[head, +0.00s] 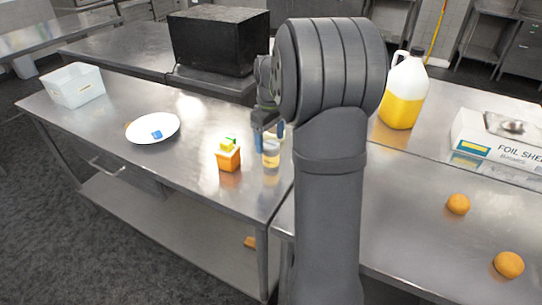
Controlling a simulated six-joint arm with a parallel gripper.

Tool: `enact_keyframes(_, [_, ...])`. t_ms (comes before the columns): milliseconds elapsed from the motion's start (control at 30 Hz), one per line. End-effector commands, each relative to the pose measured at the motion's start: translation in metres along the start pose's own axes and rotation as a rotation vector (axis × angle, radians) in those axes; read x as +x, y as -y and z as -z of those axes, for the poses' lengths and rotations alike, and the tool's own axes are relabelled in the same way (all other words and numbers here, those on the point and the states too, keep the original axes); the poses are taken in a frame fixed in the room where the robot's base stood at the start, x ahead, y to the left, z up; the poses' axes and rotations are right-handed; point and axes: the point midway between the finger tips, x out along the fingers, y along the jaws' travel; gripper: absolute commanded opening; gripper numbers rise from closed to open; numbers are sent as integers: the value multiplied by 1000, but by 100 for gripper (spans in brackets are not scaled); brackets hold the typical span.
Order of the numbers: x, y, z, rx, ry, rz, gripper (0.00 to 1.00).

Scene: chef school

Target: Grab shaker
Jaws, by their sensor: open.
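The shaker looks like the small clear container with yellowish contents (271,157), standing upright on the steel table right of an orange box. It is partly hidden behind my gripper and arm. My gripper (268,131) points down with its blue fingers at the shaker's top. It is open. I cannot tell whether the fingers touch the shaker or stand around it.
The orange box (228,157) with a yellow and green top stands close on the left. A white plate (145,129) with a blue item and a white bin (74,85) are farther left. A yellow jug (402,105), foil box (490,140) and two orange fruits (458,204) are right.

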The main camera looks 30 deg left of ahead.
Motion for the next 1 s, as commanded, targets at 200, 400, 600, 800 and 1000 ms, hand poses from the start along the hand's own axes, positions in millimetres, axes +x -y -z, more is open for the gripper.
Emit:
enact_keyframes(200, [20, 0, 0, 0, 1, 1, 74])
enact_keyframes(400, [44, -3, 0, 0, 3, 3, 74])
enact_keyframes(600, [68, -4, 1, 0, 2, 2, 74])
enact_keyframes(800, [72, -4, 1, -1, -1, 0, 74])
enact_keyframes(1000, [72, -4, 1, -1, -1, 0, 52])
